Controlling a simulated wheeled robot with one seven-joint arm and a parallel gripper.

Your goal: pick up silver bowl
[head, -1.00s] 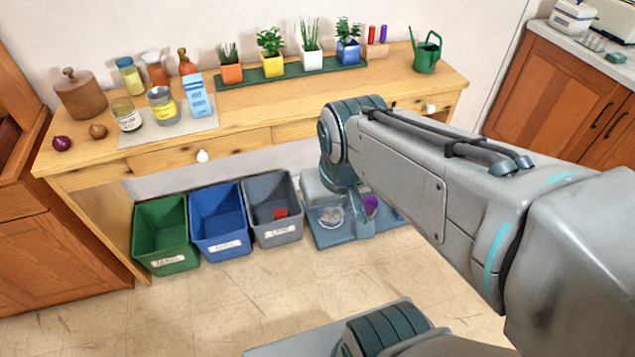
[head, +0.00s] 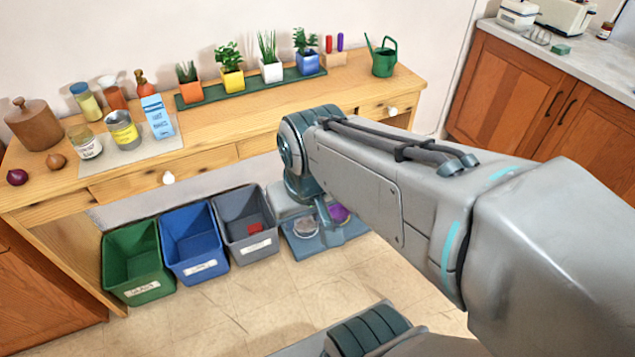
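A small round silvery thing (head: 306,227), which looks like the silver bowl, sits on a blue-grey mat (head: 322,246) on the floor, right of the bins. My arm comes in from the right and its wrist hangs over the mat. My gripper (head: 324,213) shows only in part below the wrist, close to the right of the silvery thing. I cannot tell whether they touch, or whether the fingers are open.
A purple thing (head: 340,214) is also on the mat. Green (head: 137,262), blue (head: 194,240) and grey (head: 247,224) bins stand to the left. A wooden table (head: 240,110) with jars and potted plants is behind. Tiled floor in front is clear.

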